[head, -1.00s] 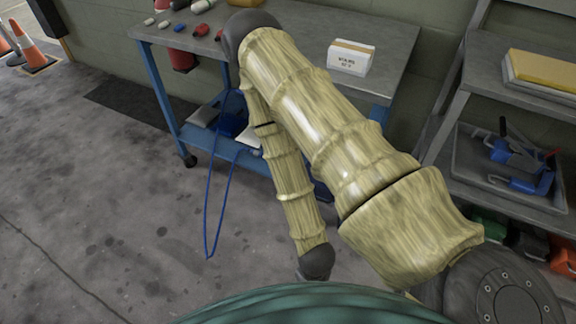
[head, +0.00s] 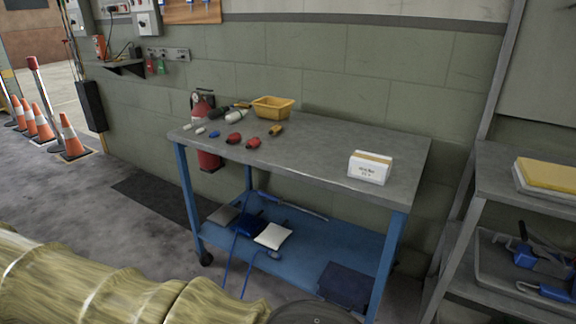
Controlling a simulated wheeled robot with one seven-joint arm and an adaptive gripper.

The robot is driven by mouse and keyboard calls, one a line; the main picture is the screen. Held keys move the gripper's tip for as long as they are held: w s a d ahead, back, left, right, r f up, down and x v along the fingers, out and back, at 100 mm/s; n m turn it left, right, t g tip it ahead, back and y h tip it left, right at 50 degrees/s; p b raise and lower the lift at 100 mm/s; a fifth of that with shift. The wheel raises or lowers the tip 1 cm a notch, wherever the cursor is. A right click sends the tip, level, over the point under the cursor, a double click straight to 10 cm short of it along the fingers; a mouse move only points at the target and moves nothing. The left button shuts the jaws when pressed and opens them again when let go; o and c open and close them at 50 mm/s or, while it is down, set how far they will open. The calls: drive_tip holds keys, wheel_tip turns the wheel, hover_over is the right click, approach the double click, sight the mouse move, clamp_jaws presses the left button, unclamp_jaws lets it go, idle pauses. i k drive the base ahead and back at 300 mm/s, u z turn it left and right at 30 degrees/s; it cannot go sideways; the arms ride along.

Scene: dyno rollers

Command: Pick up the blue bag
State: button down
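A dark blue bag-like item (head: 248,225) lies on the lower shelf of the blue-legged workbench, between a grey item and a white one. Thin blue cords (head: 233,262) hang from that shelf near it, over the front edge; I cannot tell for certain what they are attached to. A second dark blue, flat, folded item (head: 345,286) lies at the right end of the same shelf. I cannot tell which is the bag. My arm crosses the bottom left, and my gripper is out of view.
The workbench top (head: 310,150) holds a white box (head: 370,167), a yellow bin (head: 273,108) and several small tools. A red fire extinguisher (head: 208,160) is behind it. A grey shelf rack (head: 480,172) stands to the right. Traffic cones (head: 71,137) stand far left.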

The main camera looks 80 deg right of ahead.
sight(350, 289)
drive_tip(key=u, duration=0.35)
drive_tip(key=k, duration=0.9)
drive_tip(key=z, duration=1.75)
